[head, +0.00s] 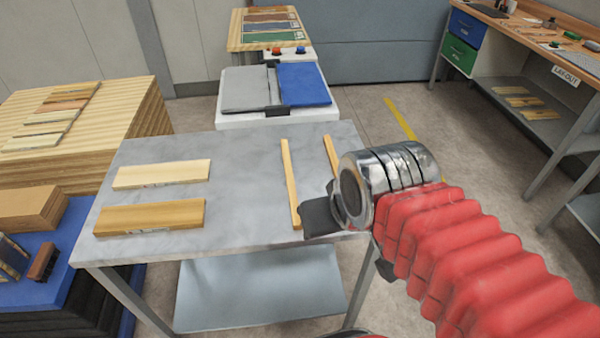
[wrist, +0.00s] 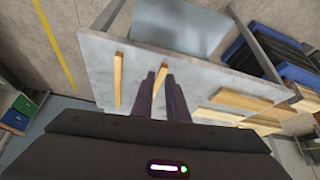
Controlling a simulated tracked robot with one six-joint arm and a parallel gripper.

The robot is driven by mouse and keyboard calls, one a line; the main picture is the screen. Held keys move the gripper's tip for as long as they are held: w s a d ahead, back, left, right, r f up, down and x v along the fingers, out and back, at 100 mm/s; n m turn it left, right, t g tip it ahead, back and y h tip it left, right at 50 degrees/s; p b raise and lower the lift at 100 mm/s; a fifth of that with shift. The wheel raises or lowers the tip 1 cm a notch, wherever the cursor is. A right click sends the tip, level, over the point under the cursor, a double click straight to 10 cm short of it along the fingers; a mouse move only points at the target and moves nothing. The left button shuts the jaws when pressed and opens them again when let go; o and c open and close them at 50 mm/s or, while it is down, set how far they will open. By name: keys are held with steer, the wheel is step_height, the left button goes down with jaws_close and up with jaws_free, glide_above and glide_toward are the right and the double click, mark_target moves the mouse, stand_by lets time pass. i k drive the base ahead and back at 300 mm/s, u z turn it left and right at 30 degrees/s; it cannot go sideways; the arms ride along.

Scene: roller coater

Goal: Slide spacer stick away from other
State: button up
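Two thin wooden spacer sticks lie apart on the grey tabletop (head: 250,160). The left stick (head: 290,183) shows almost whole in the head view; its near end is close to my gripper. The right stick (head: 332,155) is partly hidden behind my wrist. My gripper (head: 316,214) is over the table's near right part.
A pale board (head: 160,174) and a browner board (head: 150,216) lie on the table's left side. A white machine with a blue panel (head: 302,84) stands behind the table. The tabletop between boards and sticks is clear.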

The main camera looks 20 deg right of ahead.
mark_target(290, 181)
steer(key=u, duration=1.85)
steer(key=k, duration=1)
steer(key=z, duration=0.35)
steer(key=i, duration=0.5)
steer(key=z, duration=0.05)
